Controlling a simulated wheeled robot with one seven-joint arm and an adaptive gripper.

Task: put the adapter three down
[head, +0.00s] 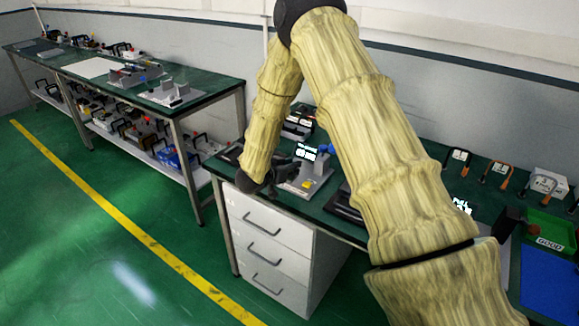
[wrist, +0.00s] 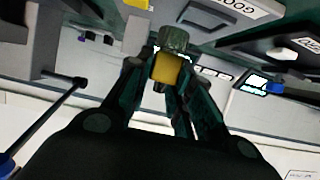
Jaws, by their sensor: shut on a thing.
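My gripper (wrist: 168,72) is shut on a small part with a yellow body (wrist: 166,69) and a dark grey-green round end (wrist: 175,40), which I take to be adapter three. The part sits between the two fingertips in the wrist view, with the round end pointing away from my palm. The held part cannot be made out clearly there. I cannot tell whether it touches anything below.
A grey fixture (head: 318,171) with a blue knob (head: 326,148) stands just right of my gripper. White drawers (head: 268,245) are under the bench. Another loaded bench (head: 215,85) is at the left.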

